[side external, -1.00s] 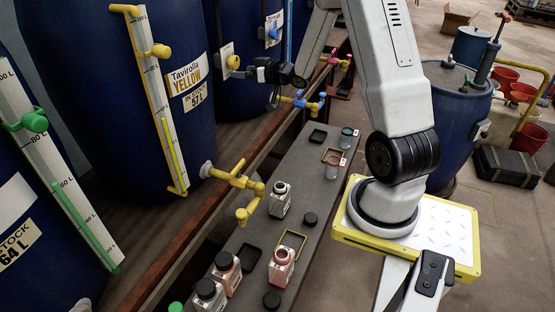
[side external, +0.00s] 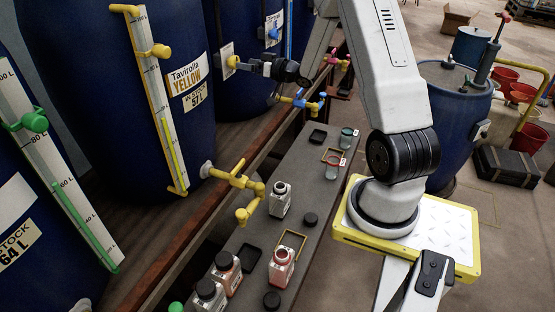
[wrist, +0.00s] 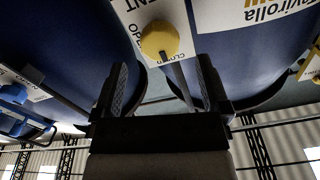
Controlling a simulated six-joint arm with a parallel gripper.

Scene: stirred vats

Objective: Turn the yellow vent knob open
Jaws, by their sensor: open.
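The yellow vent knob (side external: 233,62) sits on a white plate on the blue Tavirolla Yellow vat (side external: 110,50) in the side external view. In the wrist view the round knob (wrist: 160,40) shows just beyond the fingertips, roughly centred between them, with partly readable lettering on the plate beside it. My gripper (wrist: 162,68) is open, with one finger to each side of the knob's line and nothing between them. In the side external view my gripper (side external: 246,65) points left at the knob, very close to it. Whether the fingers reach around it is unclear.
A blue knob (side external: 273,33) is on the neighbouring vat. Yellow taps (side external: 235,180) and blue taps (side external: 300,101) stick out over a grey bench (side external: 325,195) holding bottles and caps. A wooden rail (side external: 190,215) runs along the vats' front.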

